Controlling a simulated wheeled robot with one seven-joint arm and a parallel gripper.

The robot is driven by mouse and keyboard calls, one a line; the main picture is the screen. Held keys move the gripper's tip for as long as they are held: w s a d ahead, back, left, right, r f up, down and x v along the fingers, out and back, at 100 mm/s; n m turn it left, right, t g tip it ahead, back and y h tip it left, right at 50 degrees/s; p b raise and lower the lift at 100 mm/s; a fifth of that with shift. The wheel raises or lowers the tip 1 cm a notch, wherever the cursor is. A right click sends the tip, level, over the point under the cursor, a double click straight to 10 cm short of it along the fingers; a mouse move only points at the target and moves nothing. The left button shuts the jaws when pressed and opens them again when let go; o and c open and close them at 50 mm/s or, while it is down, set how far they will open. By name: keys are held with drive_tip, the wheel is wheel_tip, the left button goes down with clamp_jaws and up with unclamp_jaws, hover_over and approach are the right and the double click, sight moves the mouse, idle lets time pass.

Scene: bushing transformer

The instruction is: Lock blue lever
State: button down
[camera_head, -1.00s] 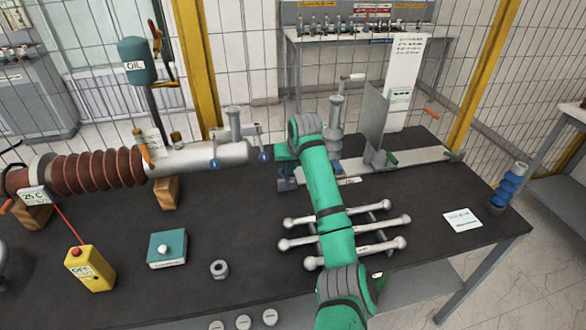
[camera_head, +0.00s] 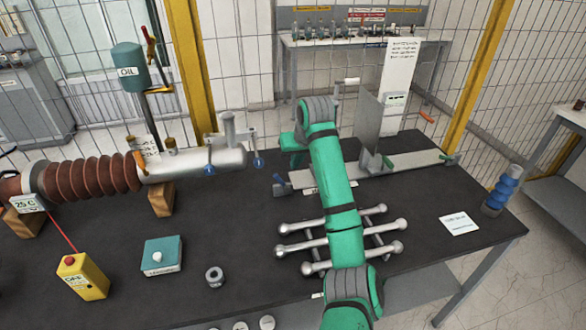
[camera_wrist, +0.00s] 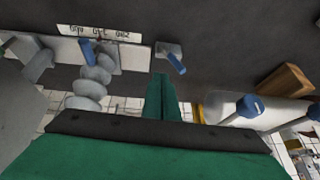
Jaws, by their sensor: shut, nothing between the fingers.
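A small blue lever (camera_head: 279,178) sits on a grey block at the left end of the grey rail (camera_head: 415,160). In the wrist view this blue lever (camera_wrist: 177,64) lies slanted on its block, just right of my fingertips. A second blue lever (camera_wrist: 87,52) stands on the rail, left of the fingers; my arm seems to hide it in the head view. My gripper (camera_head: 290,143) is shut and empty, above and apart from the block. In the wrist view its green fingers (camera_wrist: 161,82) are together. I cannot tell whether either lever is locked.
A grey cylinder (camera_head: 205,162) with two blue-ended handles lies left of my gripper, close by. Double-ended metal bars (camera_head: 300,245) lie in front, partly under my arm. A thin grey upright plate (camera_head: 368,130) stands on the rail.

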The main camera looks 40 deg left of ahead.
drive_tip(key=shift+s+a+v, duration=0.1)
drive_tip(key=shift+v, duration=1)
drive_tip(key=shift+s+a+v, duration=0.1)
drive_tip(key=shift+s+v, duration=0.05)
drive_tip(key=shift+v, duration=1)
drive_tip(key=w+d+f+m+y, duration=0.2)
drive_tip(key=d+f+m+y, duration=0.5)
drive_tip(key=y, duration=0.3)
drive_tip(key=shift+d+f, duration=0.5)
drive_tip(key=shift+d, duration=0.15)
drive_tip(key=shift+a, duration=0.1)
approach(282, 183)
drive_tip(key=w+a+r, duration=0.2)
drive_tip(key=w+a, duration=0.2)
drive_tip(key=shift+s+a+f, duration=0.35)
drive_tip(key=shift+s+a, duration=0.1)
drive_tip(key=shift+a, duration=0.15)
drive_tip(key=shift+s+a+f, duration=0.4)
drive_tip(key=shift+s+a, duration=0.05)
drive_tip(key=shift+a, duration=0.15)
